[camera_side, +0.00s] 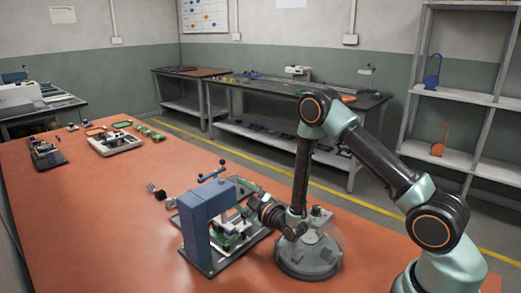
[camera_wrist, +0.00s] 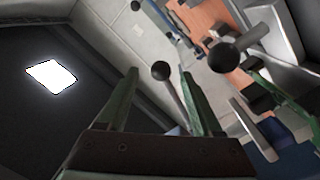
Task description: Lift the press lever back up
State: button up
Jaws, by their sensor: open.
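The blue press (camera_side: 203,222) stands on a dark base plate on the orange table. A bar with ball ends (camera_side: 212,173) sits above its top in the side view. My gripper (camera_side: 240,184) is just right of the press head, its green fingers pointing left toward it. In the wrist view my gripper (camera_wrist: 158,73) is open, with a finger on each side of the picture's middle. A dark ball knob on a rod (camera_wrist: 173,90) shows in the gap between them. No contact shows; whether the knob is between or beyond the fingers, I cannot tell.
A second dark ball on a rod (camera_wrist: 222,57) is right of the fingers in the wrist view. Small dark parts (camera_side: 158,192) lie left of the press. A white tray device (camera_side: 115,142) and another fixture (camera_side: 46,154) stand farther back. The table's left front is clear.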

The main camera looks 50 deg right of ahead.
jog(key=w, duration=0.7)
jog(key=shift+w+d, duration=0.15)
grip_shut()
dwell(1.3)
